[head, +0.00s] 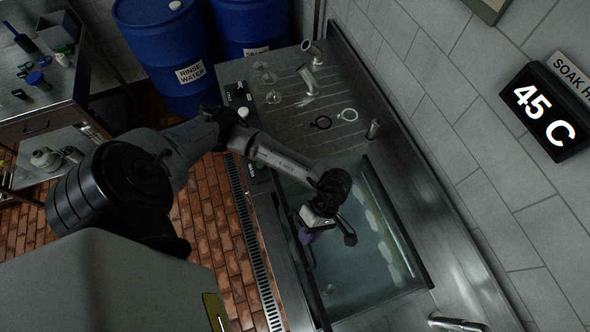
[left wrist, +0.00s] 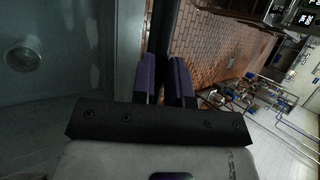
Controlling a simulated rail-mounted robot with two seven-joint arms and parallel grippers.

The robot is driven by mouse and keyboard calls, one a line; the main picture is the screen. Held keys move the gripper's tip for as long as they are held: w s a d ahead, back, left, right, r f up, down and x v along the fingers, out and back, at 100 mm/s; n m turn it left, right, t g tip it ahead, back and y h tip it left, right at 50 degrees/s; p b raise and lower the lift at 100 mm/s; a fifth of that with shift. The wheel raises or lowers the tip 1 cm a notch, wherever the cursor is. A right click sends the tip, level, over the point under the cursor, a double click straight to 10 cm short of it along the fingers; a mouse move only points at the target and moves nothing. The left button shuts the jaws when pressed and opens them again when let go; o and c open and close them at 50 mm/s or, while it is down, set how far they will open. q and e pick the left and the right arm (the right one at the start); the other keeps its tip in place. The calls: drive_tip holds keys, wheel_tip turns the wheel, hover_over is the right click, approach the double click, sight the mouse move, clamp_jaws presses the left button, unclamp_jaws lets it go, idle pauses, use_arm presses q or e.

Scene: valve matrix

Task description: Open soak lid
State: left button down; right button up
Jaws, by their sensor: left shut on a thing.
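The soak tank's lid (head: 345,265) is a clear pane over the sunken tank, with dark bars along its sides. My left gripper (head: 306,238) is at the lid's left side in the head view, its purple fingers at the dark edge bar. In the left wrist view, the two purple fingers (left wrist: 167,80) stand on either side of a black bar (left wrist: 163,30) and are shut on it. The glassy pane shows to the left of that bar. I cannot tell whether the lid is raised at all. My right gripper is not in view.
Pale round things (head: 378,220) show along the tank's right side. A "45 C" display (head: 545,110) is on the wall. A floor grate (head: 256,255) runs left of the sink.

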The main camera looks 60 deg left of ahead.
use_arm(q)
drive_tip(key=w+r, duration=0.5)
drive_tip(key=shift+d+r, duration=0.15)
drive_tip(key=shift+r, duration=0.2)
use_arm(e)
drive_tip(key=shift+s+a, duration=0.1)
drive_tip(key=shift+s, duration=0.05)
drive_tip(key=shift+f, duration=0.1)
